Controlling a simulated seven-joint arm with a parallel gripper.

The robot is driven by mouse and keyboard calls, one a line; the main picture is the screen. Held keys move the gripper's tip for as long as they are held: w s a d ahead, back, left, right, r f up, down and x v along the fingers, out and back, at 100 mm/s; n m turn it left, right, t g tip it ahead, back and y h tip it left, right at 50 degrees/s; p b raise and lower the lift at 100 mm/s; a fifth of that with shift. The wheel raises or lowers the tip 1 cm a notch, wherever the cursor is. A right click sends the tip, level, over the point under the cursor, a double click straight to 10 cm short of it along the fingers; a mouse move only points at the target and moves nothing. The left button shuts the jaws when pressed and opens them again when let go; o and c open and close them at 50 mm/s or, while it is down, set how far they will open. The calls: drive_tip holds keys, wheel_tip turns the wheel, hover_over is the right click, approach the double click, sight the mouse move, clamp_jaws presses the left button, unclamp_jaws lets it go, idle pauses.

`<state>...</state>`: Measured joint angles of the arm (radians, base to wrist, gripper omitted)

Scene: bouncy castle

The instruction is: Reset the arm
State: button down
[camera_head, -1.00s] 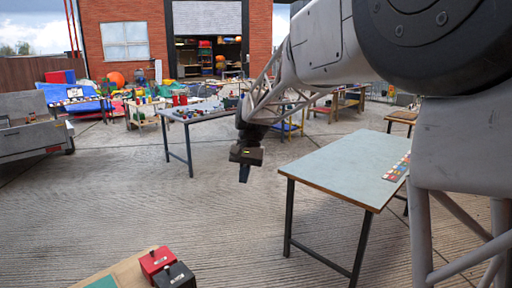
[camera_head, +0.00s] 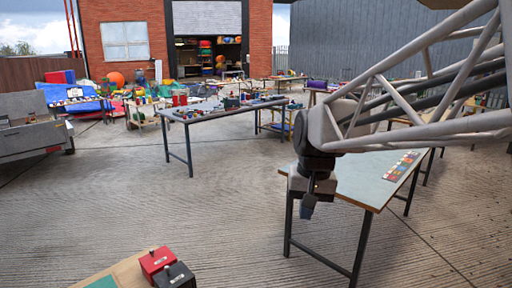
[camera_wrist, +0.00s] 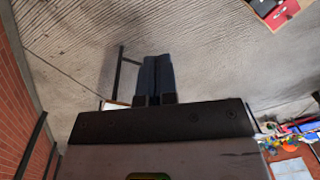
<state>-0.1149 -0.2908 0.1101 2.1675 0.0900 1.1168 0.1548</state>
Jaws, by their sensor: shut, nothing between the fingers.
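My gripper (camera_head: 308,208) hangs at the end of my arm, in front of the left edge of the grey-topped table (camera_head: 356,172) in the head view. In the wrist view its two dark fingers (camera_wrist: 157,76) lie side by side, closed together, with nothing between them. Concrete ground shows beyond the fingertips. My arm crosses the right side of the head view and hides part of the scene behind it.
Coloured cards (camera_head: 402,165) lie on the grey-topped table. A low wooden surface at the front left bears a red box (camera_head: 158,262) and a black box (camera_head: 176,276). A long table (camera_head: 225,110) with small items stands farther back. Open concrete (camera_head: 150,205) lies left of my gripper.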

drive_tip(key=s+d+f+t, duration=0.1)
drive_tip(key=s+d+f, duration=0.2)
drive_tip(key=s, duration=0.6)
drive_tip(key=s+d+f+t+h, duration=0.1)
drive_tip(key=s+d+f, duration=0.2)
drive_tip(key=s, duration=0.6)
drive_tip(key=shift+s+d+f+n, duration=0.3)
drive_tip(key=shift+s+d, duration=0.1)
drive_tip(key=shift+d, duration=0.3)
